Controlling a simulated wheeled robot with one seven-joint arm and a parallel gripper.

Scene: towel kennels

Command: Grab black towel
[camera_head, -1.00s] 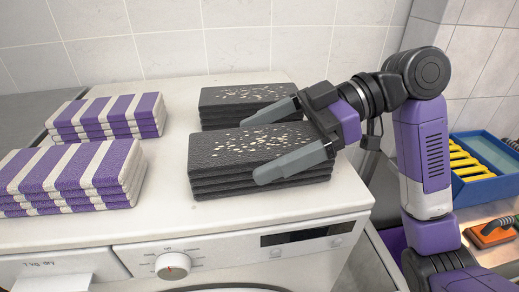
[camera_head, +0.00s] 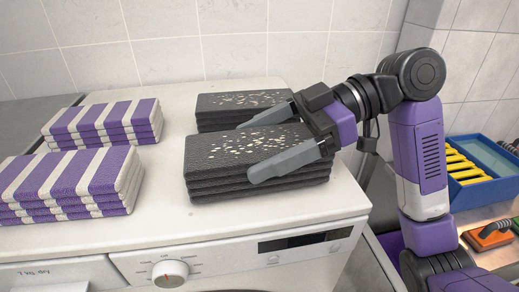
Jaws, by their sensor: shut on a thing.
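Two stacks of folded black towels with pale speckles on top lie on the white washing machine top. The front black towel stack (camera_head: 225,172) is nearer me; the back black towel stack (camera_head: 225,105) is behind it. My gripper (camera_head: 260,148) reaches in from the right over the front stack. One finger lies along the near side of its upper layers, the other at its far side. It is shut on the top black towel (camera_head: 232,146). I cannot tell how many layers are between the fingers. The towel still lies level on its stack.
Two stacks of purple-and-white striped towels lie at the left, a front one (camera_head: 70,183) and a back one (camera_head: 103,125). The washing machine top (camera_head: 165,185) is clear between the stacks. A blue box (camera_head: 480,175) with yellow items stands at the right. A tiled wall is behind.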

